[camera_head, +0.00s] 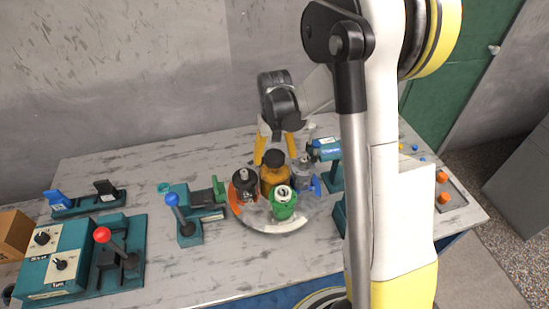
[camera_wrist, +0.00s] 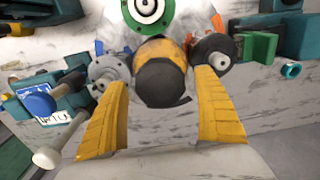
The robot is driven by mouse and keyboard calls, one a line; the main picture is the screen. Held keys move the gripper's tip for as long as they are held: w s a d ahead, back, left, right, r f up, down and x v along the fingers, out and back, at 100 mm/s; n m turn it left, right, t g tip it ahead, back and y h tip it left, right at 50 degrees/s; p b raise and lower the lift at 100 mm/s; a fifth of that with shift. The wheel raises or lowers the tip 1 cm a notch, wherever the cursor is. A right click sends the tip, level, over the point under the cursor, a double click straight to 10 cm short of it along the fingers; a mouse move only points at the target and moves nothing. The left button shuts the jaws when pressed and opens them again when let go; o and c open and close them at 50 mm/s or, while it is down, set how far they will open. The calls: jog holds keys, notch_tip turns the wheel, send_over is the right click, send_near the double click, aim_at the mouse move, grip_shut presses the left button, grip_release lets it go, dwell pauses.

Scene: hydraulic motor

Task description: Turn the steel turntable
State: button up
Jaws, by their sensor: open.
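The steel turntable (camera_head: 268,226) is a round plate on the table, mostly covered by the parts on it. It carries a yellow part with a dark top (camera_head: 273,176), a green part (camera_head: 284,205), a black part on an orange piece (camera_head: 244,187) and a grey part (camera_head: 301,177). My gripper (camera_head: 274,152) is open above the turntable's far side, behind the yellow part. In the wrist view its yellow fingers (camera_wrist: 162,82) lie either side of the yellow part's dark top (camera_wrist: 161,82). I cannot tell whether they touch it.
A blue-knobbed lever (camera_head: 172,200) stands left of the turntable, with a green-ended fixture (camera_head: 205,198) beside it. A teal fixture (camera_head: 328,152) stands close on the right. A teal control box (camera_head: 58,262) and red-knobbed lever (camera_head: 103,235) are at far left. Bare table lies behind.

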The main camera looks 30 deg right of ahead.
jog(key=c, duration=1.4)
jog(key=shift+f+m, duration=0.1)
jog(key=shift+m, duration=0.5)
jog(key=shift+m+b, duration=0.65)
jog(key=shift+m, duration=1.05)
jog(key=shift+m+b, duration=0.4)
jog(key=shift+m, duration=1.7)
jog(key=shift+m+b, duration=0.4)
jog(key=shift+m, duration=4.2)
